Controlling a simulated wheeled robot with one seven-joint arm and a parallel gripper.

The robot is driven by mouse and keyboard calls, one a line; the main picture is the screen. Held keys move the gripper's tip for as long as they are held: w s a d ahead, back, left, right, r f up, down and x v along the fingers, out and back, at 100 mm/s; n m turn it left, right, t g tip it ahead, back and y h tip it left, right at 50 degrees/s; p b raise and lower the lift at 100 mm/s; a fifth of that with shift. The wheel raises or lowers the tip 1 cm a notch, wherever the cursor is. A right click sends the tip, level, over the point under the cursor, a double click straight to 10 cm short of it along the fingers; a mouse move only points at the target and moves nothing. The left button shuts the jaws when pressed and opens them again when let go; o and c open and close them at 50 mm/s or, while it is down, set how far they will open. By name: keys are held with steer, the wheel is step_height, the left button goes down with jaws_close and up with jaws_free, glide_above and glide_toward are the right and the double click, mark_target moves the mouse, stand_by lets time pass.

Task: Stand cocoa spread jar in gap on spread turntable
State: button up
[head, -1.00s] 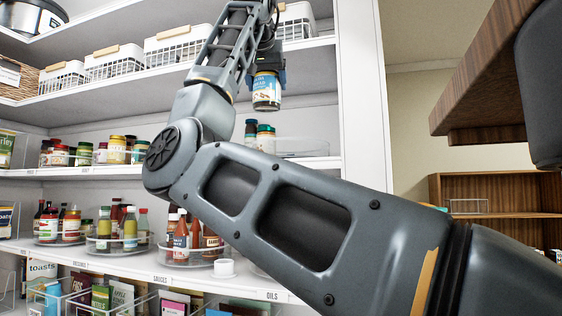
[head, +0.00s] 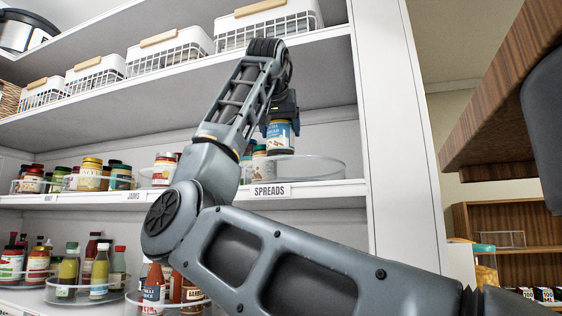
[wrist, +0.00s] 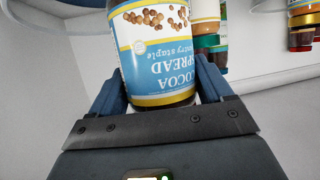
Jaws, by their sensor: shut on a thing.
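The cocoa spread jar (head: 279,137), with a blue and white label, hangs upright from my gripper (head: 281,122). In the wrist view the jar (wrist: 155,55) appears upside down between the two fingers of my gripper (wrist: 158,88), which are shut on it. The spread turntable (head: 325,166) is a clear round tray on the shelf marked SPREADS. The jar is above its near left part, and any contact is hard to judge. Other jars (head: 259,151) stand on its left side, partly hidden by my arm. Its right side looks bare.
Jars marked JAMS (head: 163,168) stand to the left on the same shelf. White baskets (head: 262,25) line the shelf above. The white shelf upright (head: 385,130) closes the right side. In the wrist view, jars (wrist: 301,30) stand beyond the held one.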

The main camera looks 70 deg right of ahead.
mark_target(279, 142)
steer(key=shift+f+p, duration=0.3)
steer(key=shift+f, duration=2.75)
steer(key=o, duration=1.5)
steer(key=shift+f, duration=0.15)
steer(key=shift+c, duration=0.2)
steer(key=shift+a, duration=0.1)
steer(key=b+v, duration=0.3)
steer(key=v, duration=0.9)
